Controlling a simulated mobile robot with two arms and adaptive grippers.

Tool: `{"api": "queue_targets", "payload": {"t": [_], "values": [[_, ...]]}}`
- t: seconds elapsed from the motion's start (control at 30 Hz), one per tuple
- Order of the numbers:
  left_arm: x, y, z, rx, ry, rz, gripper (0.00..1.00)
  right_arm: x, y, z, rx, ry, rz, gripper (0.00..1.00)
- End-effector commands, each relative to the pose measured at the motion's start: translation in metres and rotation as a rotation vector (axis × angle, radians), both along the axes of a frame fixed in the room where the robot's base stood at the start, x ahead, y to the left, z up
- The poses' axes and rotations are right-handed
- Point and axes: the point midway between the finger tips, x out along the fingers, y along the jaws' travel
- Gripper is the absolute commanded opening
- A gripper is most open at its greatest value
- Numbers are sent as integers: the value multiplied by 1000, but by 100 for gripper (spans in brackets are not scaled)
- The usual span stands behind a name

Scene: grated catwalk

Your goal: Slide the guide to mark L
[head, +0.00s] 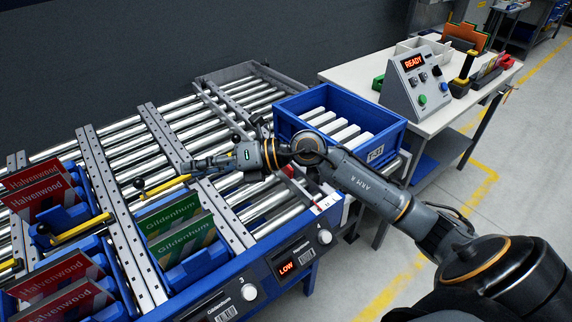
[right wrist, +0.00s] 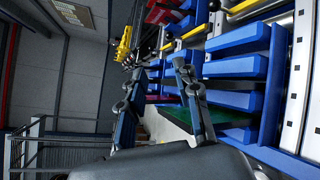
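A narrow grey rail (head: 222,101) with black knobs near it crosses the rightmost roller lane. It looks like the guide, but my right arm hides part of it. My left gripper is out of view.
A blue crate (head: 288,98) with white packs stands behind my right forearm. Green Gildenhum boxes (head: 185,240) and red Halvenwood boxes (head: 40,190) fill nearby blue holders. A READY control box (head: 414,85) sits on the white table.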

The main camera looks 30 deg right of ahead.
Motion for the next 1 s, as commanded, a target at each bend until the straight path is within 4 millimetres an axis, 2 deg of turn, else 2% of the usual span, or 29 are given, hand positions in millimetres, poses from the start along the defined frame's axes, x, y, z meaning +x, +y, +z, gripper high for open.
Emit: {"api": "queue_targets", "payload": {"t": [0.03,0.07,0.1,0.17,0.2,0.3,0.4,0.5,0.67,1.0], "values": [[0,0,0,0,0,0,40,9,-23,-16,-179,11,7,32],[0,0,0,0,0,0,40,13,-39,-26,-282,31,7,32],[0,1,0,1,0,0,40,17,-64,-38,-413,60,-3,32],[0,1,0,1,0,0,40,23,-105,-50,-592,114,-32,32],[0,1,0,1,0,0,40,25,-132,-55,-697,154,-58,32],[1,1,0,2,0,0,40,24,-193,-56,-897,254,-132,32],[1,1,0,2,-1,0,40,19,-234,-52,-1014,330,-191,32],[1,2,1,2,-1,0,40,16,-253,-50,-1067,372,-221,32],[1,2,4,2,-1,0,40,20,-255,-62,-1076,383,-224,32],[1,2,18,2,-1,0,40,45,-251,-126,-1072,384,-221,32]]}}
